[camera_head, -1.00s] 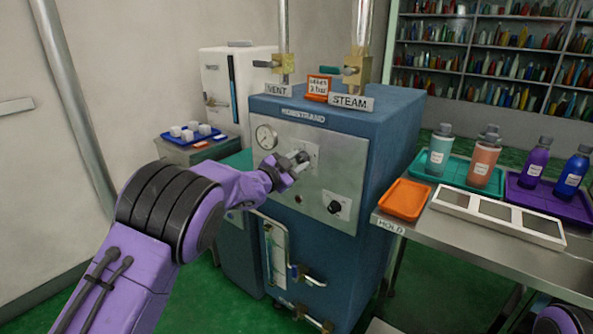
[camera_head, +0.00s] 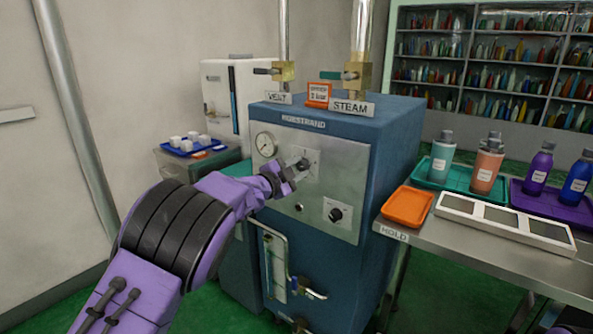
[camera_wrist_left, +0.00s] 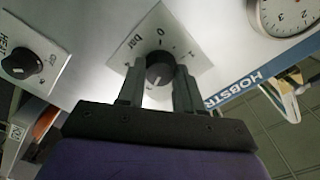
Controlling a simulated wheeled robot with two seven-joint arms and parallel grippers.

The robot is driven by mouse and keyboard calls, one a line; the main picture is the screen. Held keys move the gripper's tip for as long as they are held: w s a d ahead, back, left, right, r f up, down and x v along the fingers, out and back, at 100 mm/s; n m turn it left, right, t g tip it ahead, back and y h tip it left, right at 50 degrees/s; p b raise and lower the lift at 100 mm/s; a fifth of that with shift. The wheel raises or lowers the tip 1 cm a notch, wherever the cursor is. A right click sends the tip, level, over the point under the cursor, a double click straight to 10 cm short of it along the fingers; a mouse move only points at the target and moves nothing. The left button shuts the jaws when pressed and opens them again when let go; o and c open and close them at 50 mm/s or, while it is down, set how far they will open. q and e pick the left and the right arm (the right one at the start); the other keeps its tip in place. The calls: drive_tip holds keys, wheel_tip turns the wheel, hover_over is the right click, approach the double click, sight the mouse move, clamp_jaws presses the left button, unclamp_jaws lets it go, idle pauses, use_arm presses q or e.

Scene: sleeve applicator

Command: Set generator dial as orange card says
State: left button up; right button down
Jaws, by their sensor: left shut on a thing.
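The blue generator (camera_head: 345,250) has a metal front panel with a dark dial knob (camera_head: 303,164) on a square white plate. In the left wrist view the dial (camera_wrist_left: 159,66) sits between my finger ends, on a plate marked "bar" with a 0 and other marks. A light pointer line shows on the knob's lower side; its exact setting is hard to read. My left gripper (camera_head: 289,177) is at the dial and shut on it. The orange card (camera_head: 318,94) stands on the generator's top; its small lettering seems to end in "bar". My right gripper is out of view.
A round gauge (camera_head: 265,144) is left of the dial; a second knob (camera_head: 336,214), marked HEAT (camera_wrist_left: 22,63) in the wrist view, is below right. Pipes and a drain valve (camera_head: 305,287) jut out low. A bench with trays and bottles stands right.

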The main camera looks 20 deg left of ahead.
use_arm(q)
drive_tip(key=o, duration=1)
drive_tip(key=shift+d, duration=0.1)
drive_tip(key=shift+o, duration=0.2)
drive_tip(key=b+v, duration=0.1)
drive_tip(key=v, duration=0.9)
drive_tip(key=shift+s, duration=0.3)
